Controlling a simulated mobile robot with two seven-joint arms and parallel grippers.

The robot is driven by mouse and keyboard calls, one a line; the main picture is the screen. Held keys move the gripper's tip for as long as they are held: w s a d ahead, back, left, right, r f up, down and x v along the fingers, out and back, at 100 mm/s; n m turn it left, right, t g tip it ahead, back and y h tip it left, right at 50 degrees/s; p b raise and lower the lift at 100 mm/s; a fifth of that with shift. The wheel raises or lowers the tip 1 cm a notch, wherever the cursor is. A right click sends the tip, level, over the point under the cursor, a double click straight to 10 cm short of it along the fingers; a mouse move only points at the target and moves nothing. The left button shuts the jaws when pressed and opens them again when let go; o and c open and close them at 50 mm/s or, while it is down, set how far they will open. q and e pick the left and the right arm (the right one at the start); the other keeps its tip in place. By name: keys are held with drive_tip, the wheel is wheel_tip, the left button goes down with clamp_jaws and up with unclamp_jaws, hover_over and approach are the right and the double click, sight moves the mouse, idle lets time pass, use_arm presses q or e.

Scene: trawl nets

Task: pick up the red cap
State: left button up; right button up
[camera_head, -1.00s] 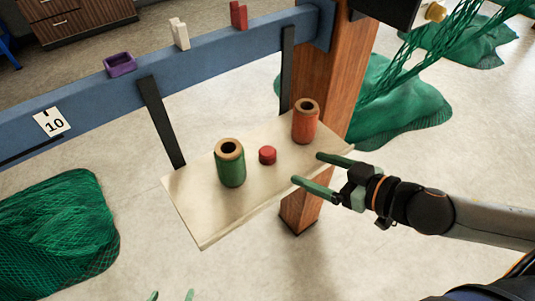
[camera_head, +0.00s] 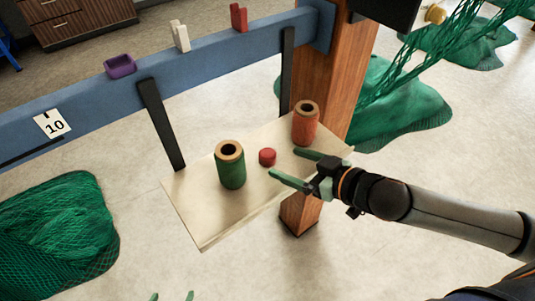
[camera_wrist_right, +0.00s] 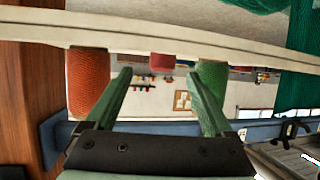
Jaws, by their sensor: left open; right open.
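The red cap (camera_head: 267,157) is a short cylinder on the pale wooden shelf (camera_head: 208,225), between the green spool (camera_head: 231,170) and the orange spool (camera_head: 305,125). My right gripper (camera_head: 283,161) is open, its two green fingers pointing at the cap from the right, apart from it. In the right wrist view, the cap (camera_wrist_right: 162,62) shows beyond and between the open fingertips (camera_wrist_right: 159,73). Only the fingertips of my left gripper (camera_head: 172,297) show at the bottom edge of the head view; they are spread and empty.
A wooden post (camera_head: 331,75) stands behind the shelf's right end. A blue beam (camera_head: 100,93) behind carries a purple tray (camera_head: 120,66), a white piece (camera_head: 180,36) and a red piece (camera_head: 239,18). Black brackets flank the shelf. Green nets (camera_head: 58,230) lie on the floor.

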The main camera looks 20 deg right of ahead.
sight(274, 159)
drive_tip(key=shift+p+x, duration=0.3)
drive_tip(key=shift+x, duration=2.2)
drive_tip(key=shift+s+a, duration=0.15)
clamp_jaws()
